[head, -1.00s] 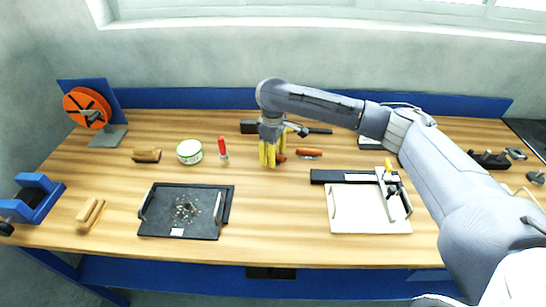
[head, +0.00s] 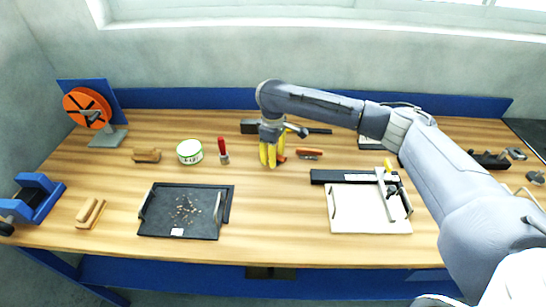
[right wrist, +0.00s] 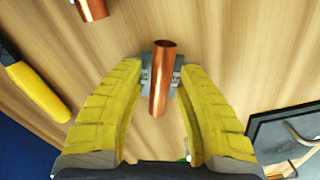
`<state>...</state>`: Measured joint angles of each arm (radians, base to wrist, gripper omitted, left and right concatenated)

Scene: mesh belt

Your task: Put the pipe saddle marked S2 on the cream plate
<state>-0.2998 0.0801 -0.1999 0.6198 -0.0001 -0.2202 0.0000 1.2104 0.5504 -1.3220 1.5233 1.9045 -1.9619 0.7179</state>
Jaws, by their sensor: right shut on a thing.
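My right gripper (head: 271,158) is at the back middle of the bench, pointing down. In the right wrist view its yellow fingers (right wrist: 158,100) are shut on a copper pipe saddle (right wrist: 160,75) with a grey base. Marks on the base are too small and partly covered to read. The cream plate (head: 350,215) lies at the front right of the bench, well to the right of the gripper, with metal handles at its sides. My left gripper is not in view.
Another copper piece (right wrist: 92,8) lies near the held one. A clamp-like tool (head: 391,190) lies over the cream plate's right side. A dark tray (head: 150,225) with small bits stands front left. A white tin (head: 189,152) and a red-handled tool (head: 222,147) stand left of the gripper.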

